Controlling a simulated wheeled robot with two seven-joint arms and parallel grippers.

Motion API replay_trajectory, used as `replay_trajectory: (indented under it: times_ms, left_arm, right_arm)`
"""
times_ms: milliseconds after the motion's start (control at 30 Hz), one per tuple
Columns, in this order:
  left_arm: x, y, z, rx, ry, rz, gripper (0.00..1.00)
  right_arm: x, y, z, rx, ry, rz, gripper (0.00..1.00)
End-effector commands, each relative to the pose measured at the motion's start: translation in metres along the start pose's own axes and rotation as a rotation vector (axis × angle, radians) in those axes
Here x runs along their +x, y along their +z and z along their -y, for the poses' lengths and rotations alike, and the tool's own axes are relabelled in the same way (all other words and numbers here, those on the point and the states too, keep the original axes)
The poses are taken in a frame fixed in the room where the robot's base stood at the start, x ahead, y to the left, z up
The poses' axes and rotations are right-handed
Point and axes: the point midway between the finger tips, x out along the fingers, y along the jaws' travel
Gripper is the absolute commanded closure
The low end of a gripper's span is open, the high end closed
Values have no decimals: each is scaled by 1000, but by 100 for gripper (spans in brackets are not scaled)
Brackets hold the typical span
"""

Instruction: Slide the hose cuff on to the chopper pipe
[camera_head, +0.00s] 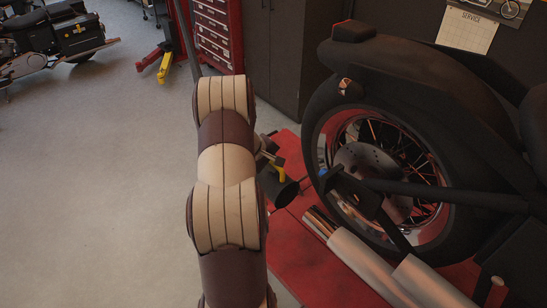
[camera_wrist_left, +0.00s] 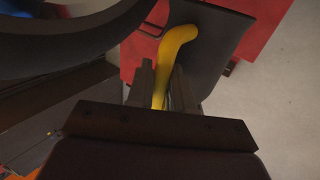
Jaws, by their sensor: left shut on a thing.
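My left gripper (camera_head: 271,157), partly hidden behind my own arm in the head view, is shut on a yellow handle (camera_head: 280,174). The handle belongs to the dark hose cuff (camera_head: 287,193), whose flared end shows just right of my arm. In the left wrist view the fingers (camera_wrist_left: 163,78) close around the bent yellow handle (camera_wrist_left: 177,40), with the dark cuff (camera_wrist_left: 208,48) behind it. The chopper pipe (camera_head: 345,247) is chrome and lies low beside the rear wheel, its open end facing the cuff. Cuff and pipe end look apart. My right gripper is not in view.
The chopper's rear wheel (camera_head: 318,130) stands close right of the cuff. A red lift platform (camera_head: 292,235) lies below. Dark cabinets (camera_head: 272,50) and a red tool chest (camera_head: 218,38) stand behind. Open grey floor (camera_head: 95,180) lies left.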

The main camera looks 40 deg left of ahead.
Motion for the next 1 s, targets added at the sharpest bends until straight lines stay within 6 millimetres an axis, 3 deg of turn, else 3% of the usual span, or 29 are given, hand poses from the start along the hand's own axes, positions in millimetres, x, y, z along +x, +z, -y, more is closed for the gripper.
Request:
replay_trajectory:
  times_ms: [1000]
  left_arm:
    - [1, 110, 0, 5, 1, 1, 100]
  right_arm:
    - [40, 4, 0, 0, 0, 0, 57]
